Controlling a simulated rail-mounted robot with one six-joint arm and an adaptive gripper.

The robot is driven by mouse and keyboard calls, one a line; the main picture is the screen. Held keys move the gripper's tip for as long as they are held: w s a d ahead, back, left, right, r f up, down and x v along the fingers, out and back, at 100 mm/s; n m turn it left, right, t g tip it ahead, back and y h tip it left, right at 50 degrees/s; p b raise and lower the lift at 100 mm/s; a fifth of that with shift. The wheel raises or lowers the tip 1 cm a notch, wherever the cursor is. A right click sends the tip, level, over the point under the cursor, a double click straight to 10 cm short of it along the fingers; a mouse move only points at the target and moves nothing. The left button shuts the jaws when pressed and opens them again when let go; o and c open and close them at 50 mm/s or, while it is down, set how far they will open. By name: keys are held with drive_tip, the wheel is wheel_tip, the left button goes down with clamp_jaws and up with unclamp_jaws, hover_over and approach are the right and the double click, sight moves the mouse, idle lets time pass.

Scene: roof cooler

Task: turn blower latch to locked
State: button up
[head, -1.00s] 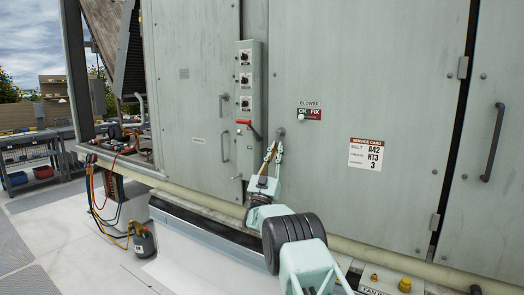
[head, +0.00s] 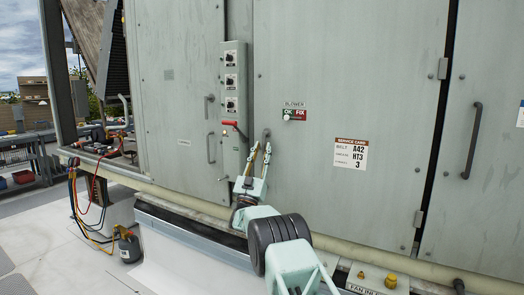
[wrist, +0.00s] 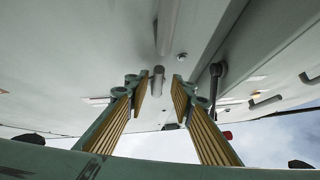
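The blower latch (head: 266,133) is a small grey handle on the large grey panel, just below and left of the blower label. My gripper (head: 260,150) is right below it in the head view, and its fingers cover part of it. In the wrist view, the two yellow-padded fingers of my gripper (wrist: 163,84) stand apart. A grey rounded bar end, which looks like the latch (wrist: 158,80), shows between the fingertips. I see no clear contact with either finger.
A switch box (head: 233,95) with several knobs and a red-handled lever (head: 234,128) stands close left of my gripper. The blower tag (head: 294,115) and service card (head: 351,153) are on the panel. A pipe (head: 190,198) runs along the unit's base.

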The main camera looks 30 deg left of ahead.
drive_tip(key=shift+s+f, duration=0.1)
drive_tip(key=shift+f, duration=0.05)
drive_tip(key=v, duration=1.1)
drive_tip(key=shift+s+f, duration=0.2)
drive_tip(key=shift+f, duration=0.05)
idle(0.4)
